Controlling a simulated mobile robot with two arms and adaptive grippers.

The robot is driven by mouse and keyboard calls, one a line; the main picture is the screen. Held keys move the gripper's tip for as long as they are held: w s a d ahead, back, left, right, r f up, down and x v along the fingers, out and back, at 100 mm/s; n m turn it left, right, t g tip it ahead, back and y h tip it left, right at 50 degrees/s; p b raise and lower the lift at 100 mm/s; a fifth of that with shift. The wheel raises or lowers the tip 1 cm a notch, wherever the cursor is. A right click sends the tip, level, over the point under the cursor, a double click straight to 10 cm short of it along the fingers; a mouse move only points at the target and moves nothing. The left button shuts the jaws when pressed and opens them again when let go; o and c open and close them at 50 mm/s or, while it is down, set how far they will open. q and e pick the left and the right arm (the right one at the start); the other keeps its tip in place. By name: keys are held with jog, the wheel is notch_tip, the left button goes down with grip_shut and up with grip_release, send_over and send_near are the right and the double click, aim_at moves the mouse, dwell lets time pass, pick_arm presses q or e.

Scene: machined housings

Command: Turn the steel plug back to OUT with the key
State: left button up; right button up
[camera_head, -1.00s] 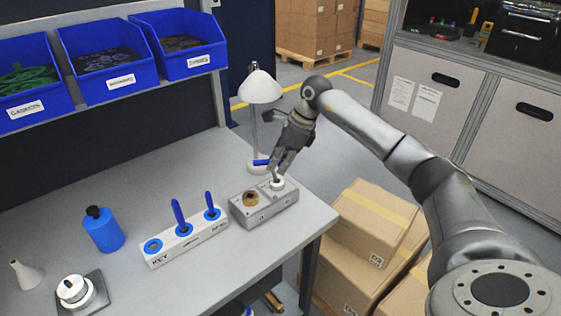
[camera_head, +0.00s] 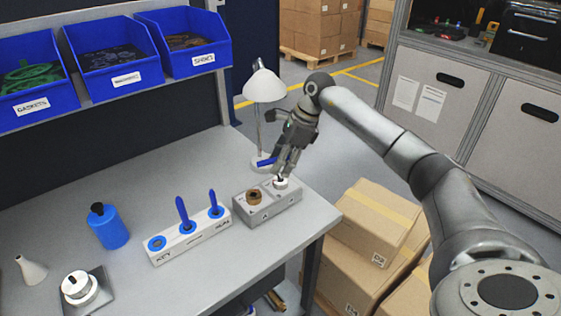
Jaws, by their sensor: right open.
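A grey metal housing (camera_head: 266,213) sits near the table's right edge. Its top carries a brass-coloured round part (camera_head: 254,196) and a pale steel plug (camera_head: 282,184). My right gripper (camera_head: 284,174) points down over the plug with its fingers open, partly hiding it. Whether the fingers touch anything is too small to tell. A blue bar (camera_head: 265,162), possibly the key's handle, shows just left of the fingers in front of the lamp base; I cannot tell whether it touches the gripper. The white key rack (camera_head: 190,240) has its KEY hole empty. My left gripper is not in view.
Two blue-handled tools (camera_head: 184,213) stand in the rack. A blue bottle (camera_head: 108,228), a white cone (camera_head: 31,270) and a round dial on a plate (camera_head: 78,288) are at left. A white lamp (camera_head: 264,86) stands behind the gripper. Cartons (camera_head: 375,225) lie beyond the table edge.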

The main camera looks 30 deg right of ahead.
jog(key=shift+d+r, duration=0.15)
jog(key=shift+r, duration=0.3)
jog(key=s+d+r, duration=0.1)
jog(key=s+d, duration=0.5)
jog(key=d, duration=0.4)
jog(key=shift+s+d+r, duration=0.35)
jog(key=shift+s+r, duration=0.05)
